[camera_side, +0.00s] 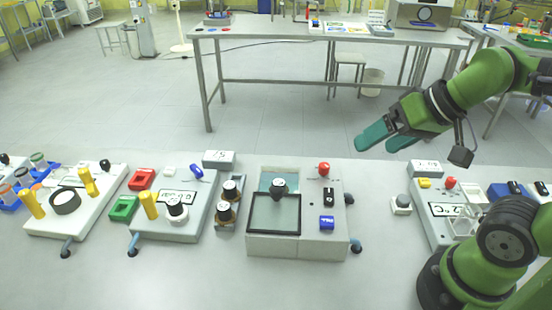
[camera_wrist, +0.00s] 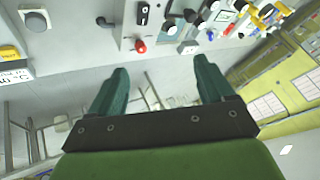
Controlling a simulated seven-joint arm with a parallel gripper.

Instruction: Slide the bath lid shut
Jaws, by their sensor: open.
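The bath is a light grey box (camera_side: 297,245) in the middle of the bench in the side view. Its lid (camera_side: 274,214) is a clear pane in a black frame with a black knob (camera_side: 278,187) at its back edge. The lid covers the front part of the opening, and a strip of teal bath (camera_side: 265,180) shows uncovered behind it. My gripper (camera_side: 383,141) is open and empty, above and to the right of the bath, well apart from it. Its two teal fingers (camera_wrist: 162,68) stand wide apart in the wrist view, with nothing between them.
A grey push button (camera_side: 401,204) lies to the right, with bare bench between.

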